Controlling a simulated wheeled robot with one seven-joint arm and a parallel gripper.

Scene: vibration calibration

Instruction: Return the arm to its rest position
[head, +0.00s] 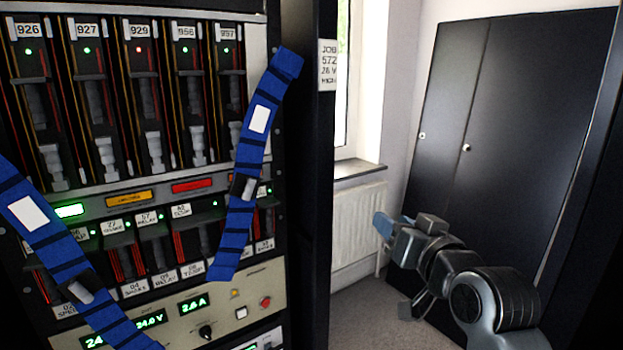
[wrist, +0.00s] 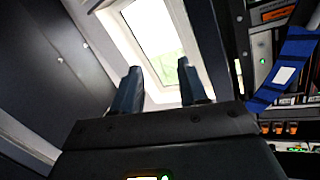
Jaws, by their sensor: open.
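My arm shows at the lower right of the head view, in front of the dark cabinet. My gripper (head: 381,225) is at its far end, near the radiator and to the right of the rack. In the wrist view my gripper (wrist: 157,90) has its two blue-grey fingers well apart, with nothing between them. The window shows behind the fingers. The gripper touches nothing that I can see.
The equipment rack (head: 262,300) fills the left, with two blue straps (head: 245,185) across its front. A job sign (head: 327,66) is on its side post. The dark cabinet (head: 520,130) stands at right, the window (head: 342,60) and radiator (head: 357,225) behind. Grey floor lies between.

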